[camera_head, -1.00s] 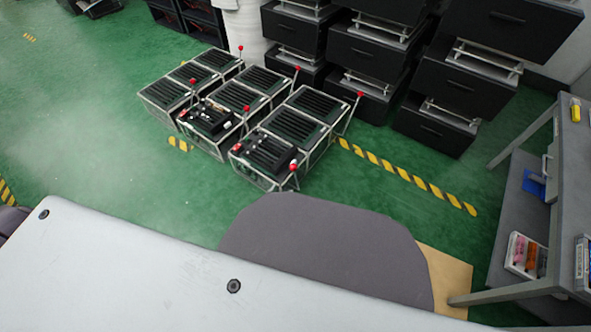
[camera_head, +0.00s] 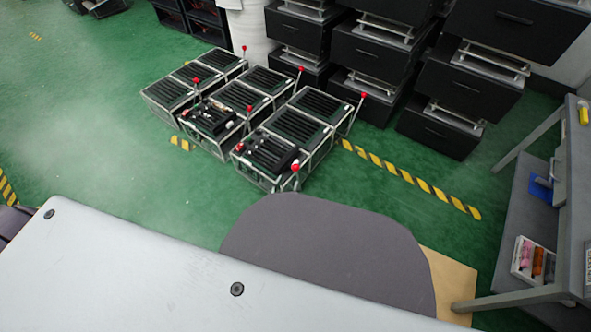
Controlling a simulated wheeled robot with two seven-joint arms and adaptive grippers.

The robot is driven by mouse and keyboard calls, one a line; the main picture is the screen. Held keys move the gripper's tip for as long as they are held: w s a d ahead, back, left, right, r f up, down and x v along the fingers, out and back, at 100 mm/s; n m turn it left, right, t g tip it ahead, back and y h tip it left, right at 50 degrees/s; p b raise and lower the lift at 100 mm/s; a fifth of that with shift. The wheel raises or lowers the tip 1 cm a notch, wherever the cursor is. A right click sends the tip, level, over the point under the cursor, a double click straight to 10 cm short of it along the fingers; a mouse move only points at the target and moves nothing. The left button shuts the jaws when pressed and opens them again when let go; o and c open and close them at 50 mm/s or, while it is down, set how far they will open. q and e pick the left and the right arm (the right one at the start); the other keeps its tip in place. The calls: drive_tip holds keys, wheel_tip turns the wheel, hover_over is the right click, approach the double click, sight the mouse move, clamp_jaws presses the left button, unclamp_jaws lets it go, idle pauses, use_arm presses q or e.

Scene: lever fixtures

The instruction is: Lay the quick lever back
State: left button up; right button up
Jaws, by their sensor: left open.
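Metal-framed lever fixtures with dark slatted tops stand together on the floor in the upper middle. Upright levers with red knobs rise from them: one at the far edge (camera_head: 244,48), one behind the middle (camera_head: 300,69) and one at the right (camera_head: 364,96). Others show lower, including a knob at the near right corner (camera_head: 296,167). Black devices lie on two near fixtures, one at the left (camera_head: 207,118) and one at the right (camera_head: 266,150). I cannot tell which lever is the quick lever. I can make out neither gripper, and no gripper is seen touching a lever.
A light grey panel (camera_head: 140,270) and a rounded dark grey shape (camera_head: 330,250) fill the foreground. Black drawer units (camera_head: 470,85) stand behind. A grey workbench (camera_head: 572,200) is at the right. Green floor (camera_head: 100,130) is open at the left.

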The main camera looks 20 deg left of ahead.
sight(295, 167)
use_arm(q)
drive_tip(key=w+b, duration=0.1)
drive_tip(key=w, duration=0.1)
drive_tip(key=w+b, duration=0.1)
drive_tip(key=w, duration=0.2)
drive_tip(key=w+b, duration=0.1)
drive_tip(key=w, duration=0.2)
drive_tip(key=shift+d+f, duration=0.1)
drive_tip(key=shift+d, duration=0.25)
drive_tip(key=shift+w+b, duration=0.35)
drive_tip(key=shift+w, duration=0.45)
use_arm(e)
drive_tip(key=shift+w+a+f+t+y, duration=0.1)
drive_tip(key=shift+a+f+t+y, duration=0.1)
drive_tip(key=shift+f, duration=0.75)
drive_tip(key=shift+w+a+f+t+y, duration=0.1)
drive_tip(key=shift+a+f, duration=0.05)
drive_tip(key=shift+f, duration=0.75)
drive_tip(key=shift+r, duration=0.1)
use_arm(q)
clamp_jaws()
